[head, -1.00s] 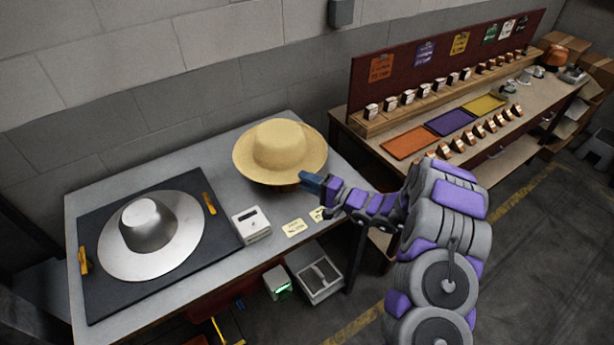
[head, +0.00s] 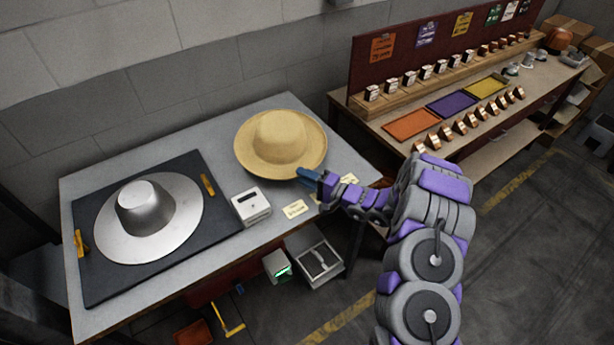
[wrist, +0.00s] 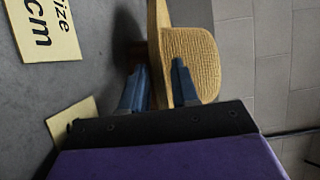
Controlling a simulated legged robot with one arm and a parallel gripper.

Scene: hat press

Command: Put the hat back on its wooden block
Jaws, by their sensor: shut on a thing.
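The straw hat (head: 280,138) is crown up over the grey table's back right part, brim roughly level. My gripper (head: 308,177) is at the brim's front right edge. In the wrist view its two blue fingers (wrist: 160,85) stand on either side of the brim (wrist: 158,50), with the crown (wrist: 192,58) to the right. The gripper is shut on the brim. No wooden block shows clearly. A small dark brown patch (wrist: 138,52) shows between brim and table in the wrist view. I cannot tell whether the hat rests on anything underneath.
A metal hat form (head: 145,205) lies on a black mat (head: 105,285) at left. A white box (head: 251,207) and cards (head: 293,208) lie at the table's front. A second bench (head: 375,115) with coloured trays stands at right. Below are a small box (head: 277,265) and a drawer (head: 318,262).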

